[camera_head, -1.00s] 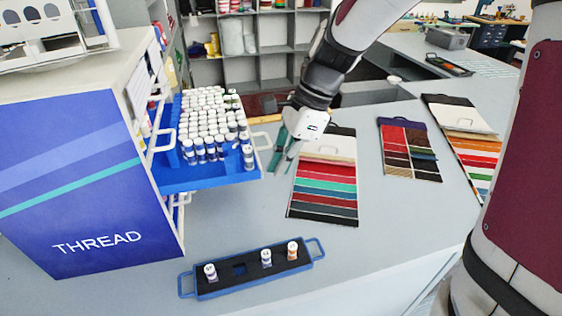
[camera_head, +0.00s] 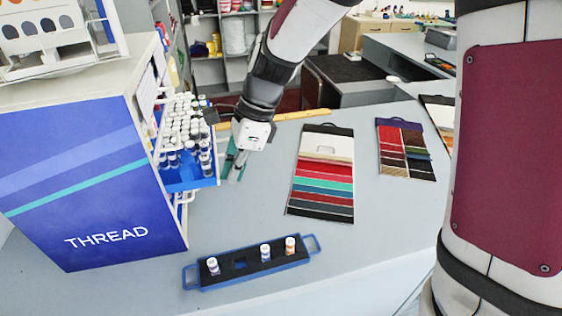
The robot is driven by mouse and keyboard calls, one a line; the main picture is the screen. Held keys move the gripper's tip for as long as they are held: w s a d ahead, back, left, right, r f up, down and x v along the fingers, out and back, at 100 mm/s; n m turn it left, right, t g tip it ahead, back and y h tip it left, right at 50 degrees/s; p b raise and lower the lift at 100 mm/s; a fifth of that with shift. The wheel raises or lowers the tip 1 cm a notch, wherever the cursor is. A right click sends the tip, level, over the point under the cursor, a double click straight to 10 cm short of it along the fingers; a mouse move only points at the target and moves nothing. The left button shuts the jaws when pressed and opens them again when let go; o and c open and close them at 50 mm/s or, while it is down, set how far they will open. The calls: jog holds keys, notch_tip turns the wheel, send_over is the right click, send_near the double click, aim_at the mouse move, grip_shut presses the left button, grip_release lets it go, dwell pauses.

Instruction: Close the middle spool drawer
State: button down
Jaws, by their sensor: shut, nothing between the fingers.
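The blue thread cabinet (camera_head: 90,185) stands at the left, its open side facing right. The blue middle spool drawer (camera_head: 195,184) sticks out a short way from it, holding many white-capped spools (camera_head: 187,130).
A blue-handled tray (camera_head: 215,283) with 3 spools lies on the counter in front. Swatch cards (camera_head: 322,172) and (camera_head: 406,150) lie to the right. A white rack (camera_head: 60,40) stands on the cabinet. The counter between the tray and swatches is clear.

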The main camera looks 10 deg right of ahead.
aim_at(198, 186)
jog(key=a+p, duration=0.1)
jog(key=a, duration=0.6)
jog(key=shift+d, duration=0.15)
jog(key=d+r, duration=0.8)
jog(key=r, duration=0.1)
jog(key=w+f+y+b, duration=0.1)
jog(key=w+f+b, duration=0.1)
jog(key=w, duration=0.1)
jog(key=w+a+f+g+y+b, duration=0.1)
jog(key=w+f+b, duration=0.1)
jog(key=w, duration=0.2)
jog(key=w+f+y+b, duration=0.2)
jog(key=w+f+b, duration=0.1)
jog(key=shift+w+a+g, duration=0.3)
jog(key=shift+a+g, duration=0.1)
jog(key=w+d+f+t+y+b, duration=0.1)
jog(key=w+d+f+y+b, duration=0.15)
jog(key=w, duration=0.35)
jog(key=w+d+f+y+b, duration=0.1)
jog(key=w+d+y+b, duration=0.1)
jog(key=w+y+b, duration=0.3)
jog(key=w+d+f+t+y+b, duration=0.1)
jog(key=w+d+y+b, duration=0.1)
jog(key=w, duration=0.5)
jog(key=a+p, duration=0.1)
jog(key=a, duration=1.1)
jog(key=shift+w+a+p, duration=0.1)
jog(key=shift+a+p, duration=0.2)
jog(key=shift+p, duration=0.1)
jog(key=shift+a, duration=0.4)
